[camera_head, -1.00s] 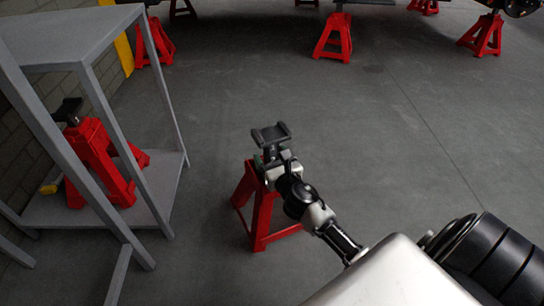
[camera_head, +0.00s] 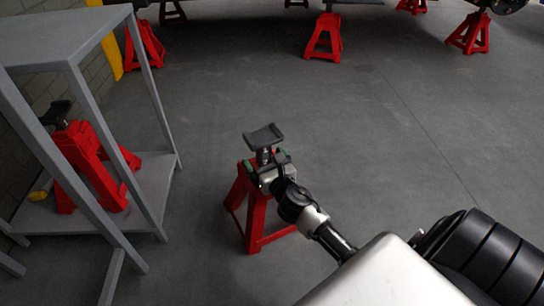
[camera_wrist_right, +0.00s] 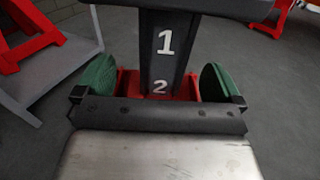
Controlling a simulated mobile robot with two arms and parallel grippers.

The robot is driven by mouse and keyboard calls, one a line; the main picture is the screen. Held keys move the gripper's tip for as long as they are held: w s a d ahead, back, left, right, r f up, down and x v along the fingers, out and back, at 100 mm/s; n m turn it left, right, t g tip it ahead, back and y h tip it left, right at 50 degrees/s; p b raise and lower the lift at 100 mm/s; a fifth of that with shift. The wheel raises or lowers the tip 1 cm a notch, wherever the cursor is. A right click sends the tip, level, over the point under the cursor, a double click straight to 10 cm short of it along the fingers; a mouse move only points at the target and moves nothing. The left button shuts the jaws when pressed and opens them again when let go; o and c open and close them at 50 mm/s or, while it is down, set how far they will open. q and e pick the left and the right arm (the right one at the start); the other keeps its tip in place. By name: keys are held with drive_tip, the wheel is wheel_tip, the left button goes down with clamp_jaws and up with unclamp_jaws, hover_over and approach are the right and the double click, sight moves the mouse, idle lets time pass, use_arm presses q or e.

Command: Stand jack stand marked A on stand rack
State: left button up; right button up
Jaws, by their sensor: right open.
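A red jack stand (camera_head: 256,225) with a black saddle on top stands upright on the floor in the middle of the head view. I see no letter A on it. My right gripper (camera_head: 266,168) is at its post, just below the saddle. In the right wrist view the dark post (camera_wrist_right: 167,50), marked 1 and 2, stands between my two green finger pads. The fingers are open, with a gap on each side of the post. The grey stand rack (camera_head: 155,178) is at the left, with a low shelf and a top shelf. My left gripper is out of view.
Another red jack stand (camera_head: 92,165) stands on the rack's low shelf, near a small yellow object (camera_head: 41,187). Rack legs frame the shelf's near side. More red stands (camera_head: 324,38) are at the back under dark chassis parts. The floor between is clear.

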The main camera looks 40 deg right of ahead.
drive_tip(key=s+a, duration=0.1)
drive_tip(key=s, duration=1)
drive_tip(key=shift+s+a, duration=0.15)
drive_tip(key=shift+a, duration=0.25)
